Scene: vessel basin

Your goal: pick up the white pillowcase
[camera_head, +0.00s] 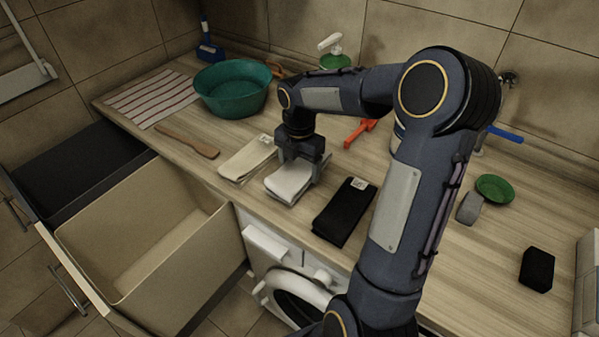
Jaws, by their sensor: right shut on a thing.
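The white pillowcase (287,184) is a small folded white cloth on the wooden counter, near its front edge. My right gripper (300,174) points down over it and is shut on its right part. The cloth appears to be still resting on the counter. The fingers and wrist hide part of its far side. My left gripper is not in view.
A cream folded cloth (247,158) lies just left, a black folded cloth (344,211) just right. A teal basin (232,89), wooden spatula (188,141) and striped towel (150,98) stand further left. An open beige drawer (207,232) juts out below the counter.

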